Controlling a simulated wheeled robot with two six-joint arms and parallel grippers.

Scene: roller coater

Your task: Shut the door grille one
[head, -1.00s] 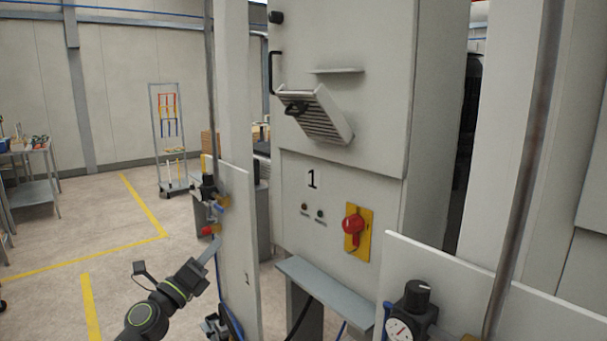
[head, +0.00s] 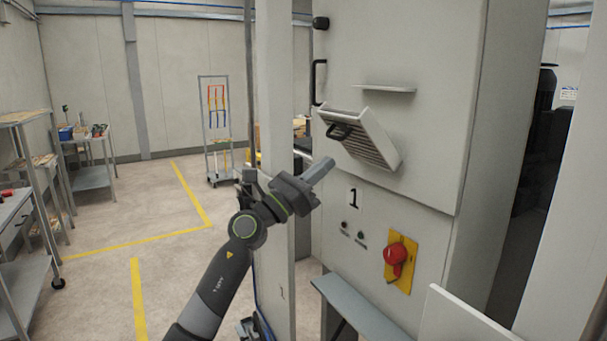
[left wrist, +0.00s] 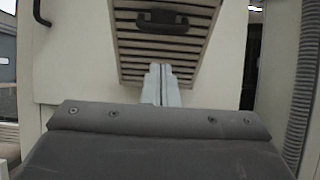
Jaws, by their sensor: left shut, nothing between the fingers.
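The door grille (head: 366,140) is a pale slatted flap on the grey cabinet door, above the number 1. It stands open, tilted out from the door, with a black handle (head: 340,131) near its upper left. In the left wrist view the slatted grille (left wrist: 165,49) fills the upper middle, with its handle above. My left gripper (head: 327,166) is shut and empty, just left of and below the grille. Its fingertips (left wrist: 161,72) overlap the grille's lower edge in the left wrist view; I cannot tell whether they touch. My right gripper is not in view.
Below the grille are a red knob on a yellow plate (head: 400,262) and a grey ledge (head: 358,310). A small shelf (head: 385,88) juts out above it. A pale post (head: 275,100) stands left of the cabinet. Open floor (head: 110,265) lies to the left.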

